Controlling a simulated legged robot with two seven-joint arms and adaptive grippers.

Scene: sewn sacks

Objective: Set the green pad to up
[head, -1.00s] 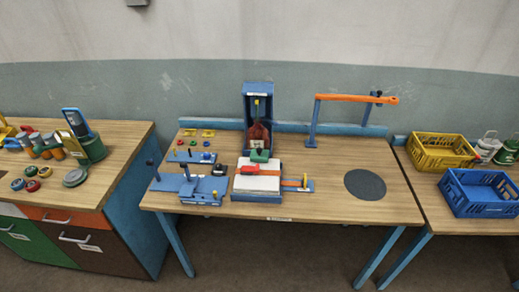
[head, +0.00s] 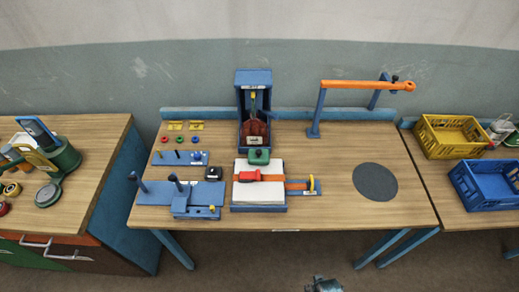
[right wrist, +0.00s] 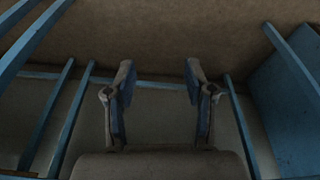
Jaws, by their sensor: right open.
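A green pad (head: 259,156) with a dark knob on top sits at the back edge of a white sewn sack (head: 260,192) on a blue base, in the middle of the table. A red-handled piece (head: 250,176) lies on the sack just in front of the pad. My right gripper (right wrist: 159,68) is open and empty in the right wrist view, with floor and blue table legs beyond it. A small grey part of it (head: 325,285) shows at the bottom edge of the head view, well in front of the table. My left gripper is not in view.
A tall blue holder (head: 254,84) stands behind the pad. An orange bar (head: 362,85) on blue posts is at back right. Blue fixtures with pegs (head: 190,196) are left of the sack. A dark disc (head: 375,182) lies on clear tabletop at right.

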